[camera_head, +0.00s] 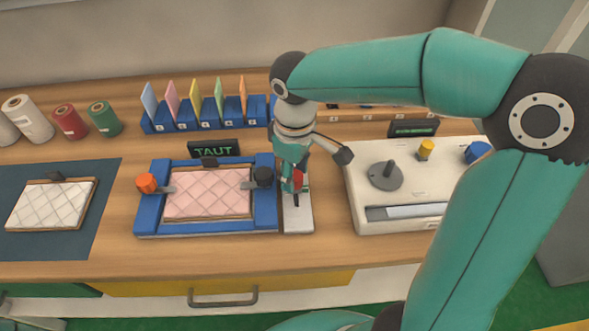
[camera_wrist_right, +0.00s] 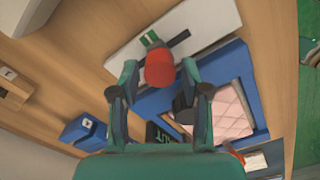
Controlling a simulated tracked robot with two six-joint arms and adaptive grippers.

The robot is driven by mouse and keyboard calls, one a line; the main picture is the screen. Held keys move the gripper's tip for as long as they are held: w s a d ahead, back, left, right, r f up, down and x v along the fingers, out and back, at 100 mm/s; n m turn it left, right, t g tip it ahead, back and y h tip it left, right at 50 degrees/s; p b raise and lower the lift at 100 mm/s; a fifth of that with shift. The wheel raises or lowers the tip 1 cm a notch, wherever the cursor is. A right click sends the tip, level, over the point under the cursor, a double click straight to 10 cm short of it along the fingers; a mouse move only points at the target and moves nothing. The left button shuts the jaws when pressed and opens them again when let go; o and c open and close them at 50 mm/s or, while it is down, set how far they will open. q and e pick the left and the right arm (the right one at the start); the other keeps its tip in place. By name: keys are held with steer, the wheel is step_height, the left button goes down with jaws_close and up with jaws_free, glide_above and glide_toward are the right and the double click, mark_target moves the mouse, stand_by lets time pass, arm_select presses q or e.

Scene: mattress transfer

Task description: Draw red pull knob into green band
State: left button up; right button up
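The red pull knob (camera_head: 298,180) stands on a pale slide plate (camera_head: 298,218) at the right side of the blue stretching frame (camera_head: 150,212). The knob also shows in the right wrist view (camera_wrist_right: 160,70). A small green band (camera_wrist_right: 151,39) lies on the plate just beyond the knob, beside a dark bar. My right gripper (camera_wrist_right: 160,72) points down over the knob, with one finger on each side. Small gaps seem to show between fingers and knob. In the head view, my right gripper (camera_head: 291,170) partly hides knob and plate.
A pink quilted pad (camera_head: 208,192) lies in the blue frame, between an orange knob (camera_head: 146,183) and a black knob (camera_head: 263,176). A sign (camera_head: 213,149) reads TAUT. A white machine (camera_head: 400,215) stands right. A white pad (camera_head: 50,204) lies left.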

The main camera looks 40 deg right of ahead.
steer(key=shift+o, duration=0.3)
step_height(320, 180, up, 12)
stand_by(0.6)
stand_by(0.3)
